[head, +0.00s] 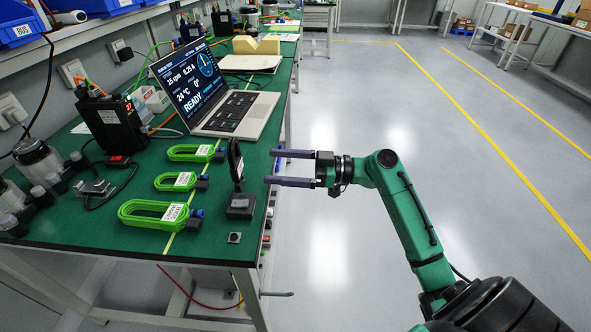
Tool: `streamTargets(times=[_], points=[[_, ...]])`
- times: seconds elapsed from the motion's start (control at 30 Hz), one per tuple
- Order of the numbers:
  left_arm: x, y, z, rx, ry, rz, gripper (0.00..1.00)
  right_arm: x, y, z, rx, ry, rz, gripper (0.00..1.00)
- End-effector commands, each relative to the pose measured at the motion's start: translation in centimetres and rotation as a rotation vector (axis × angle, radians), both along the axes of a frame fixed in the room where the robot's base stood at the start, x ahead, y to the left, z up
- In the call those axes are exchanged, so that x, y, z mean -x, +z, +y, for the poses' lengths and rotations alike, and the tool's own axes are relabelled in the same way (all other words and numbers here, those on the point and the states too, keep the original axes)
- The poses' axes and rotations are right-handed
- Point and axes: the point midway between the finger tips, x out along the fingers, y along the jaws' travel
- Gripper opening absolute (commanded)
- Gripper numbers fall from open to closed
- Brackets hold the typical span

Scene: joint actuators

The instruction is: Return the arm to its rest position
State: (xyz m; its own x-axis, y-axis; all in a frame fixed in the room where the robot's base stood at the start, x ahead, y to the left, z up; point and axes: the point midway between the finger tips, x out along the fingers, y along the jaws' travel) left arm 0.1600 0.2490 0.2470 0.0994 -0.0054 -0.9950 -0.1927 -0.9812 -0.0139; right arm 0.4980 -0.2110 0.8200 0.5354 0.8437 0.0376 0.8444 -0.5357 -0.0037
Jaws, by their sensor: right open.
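My right gripper (291,168) shows in the head view at the right edge of the green workbench (107,232). Its two purple fingers point left and stand apart with nothing between them. The green right arm (413,210) reaches in from the lower right over the floor. The fingertips are close to a black upright device on a stand (239,205) at the bench edge. I cannot tell whether they touch it. My left gripper is not in view.
Several bundled green cables (152,215) lie on the bench. A laptop (222,104) stands open behind them. A black power unit (112,124), jars and connectors are at the left. Blue bins (16,25) hang above. The floor at right (480,170) is clear, with yellow lines.

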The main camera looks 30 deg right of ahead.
Motion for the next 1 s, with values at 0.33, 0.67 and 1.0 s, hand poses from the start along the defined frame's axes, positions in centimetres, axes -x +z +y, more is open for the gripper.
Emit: streamTargets(times=[0.33,0.67,1.0], points=[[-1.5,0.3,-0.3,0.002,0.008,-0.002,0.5,2.1,-0.1,-3.2,0.0,0.001,0.0,1.0],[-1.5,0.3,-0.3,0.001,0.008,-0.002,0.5,2.0,-0.1,-3.2,0.0,0.001,0.0,1.0],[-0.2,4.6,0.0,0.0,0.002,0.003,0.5,-0.4,-15.8,-8.1,-0.014,-0.368,0.559,1.0]])
